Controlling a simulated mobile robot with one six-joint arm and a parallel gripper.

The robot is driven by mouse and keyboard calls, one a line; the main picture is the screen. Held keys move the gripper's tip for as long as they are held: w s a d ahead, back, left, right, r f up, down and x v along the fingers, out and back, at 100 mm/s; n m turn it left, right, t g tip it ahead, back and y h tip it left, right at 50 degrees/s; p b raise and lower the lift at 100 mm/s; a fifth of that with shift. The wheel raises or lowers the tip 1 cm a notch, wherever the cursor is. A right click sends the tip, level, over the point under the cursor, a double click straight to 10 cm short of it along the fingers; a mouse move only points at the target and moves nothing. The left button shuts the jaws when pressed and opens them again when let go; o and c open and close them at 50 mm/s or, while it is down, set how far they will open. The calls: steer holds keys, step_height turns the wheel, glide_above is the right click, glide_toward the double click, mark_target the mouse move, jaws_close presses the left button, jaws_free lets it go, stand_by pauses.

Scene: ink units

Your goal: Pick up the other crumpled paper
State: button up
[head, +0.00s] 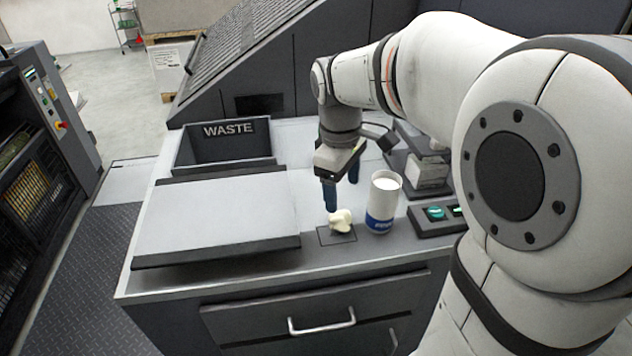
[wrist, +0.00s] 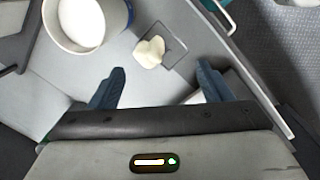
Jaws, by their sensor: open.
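A cream-white crumpled paper (head: 340,220) lies on the worktop, partly over a dark-outlined square, in front of my gripper. It also shows in the wrist view (wrist: 150,51), beyond and between the two fingertips. My gripper (head: 342,188) is open and empty above the worktop, with its blue fingers pointing down. In the wrist view its fingers (wrist: 160,72) stand wide apart, and the paper is not between them. Only one crumpled paper is visible.
A white and blue cup (head: 382,203) stands just right of the paper. The WASTE bin (head: 223,150) is at the back left, behind a flat grey panel (head: 215,215). A button box (head: 437,219) is at the right. The worktop's front edge is close to the paper.

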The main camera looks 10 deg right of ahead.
mark_target(342, 217)
steer(key=w+f, duration=0.1)
steer(key=w+f+n+b, duration=0.1)
steer(key=f, duration=0.1)
steer(key=shift+w+a+g, duration=0.1)
steer(key=shift+w+g, duration=0.05)
steer(key=shift+g, duration=0.15)
steer(key=shift+f+n, duration=0.35)
steer(key=shift+n, duration=0.05)
steer(key=f, duration=0.4)
steer(key=d+f, duration=0.1)
steer(key=f, duration=0.1)
steer(key=shift+d+f+b, duration=0.1)
steer(key=shift+f+b, duration=0.25)
steer(key=shift+f, duration=0.05)
steer(key=shift+w, duration=0.1)
steer(key=c, duration=1.1)
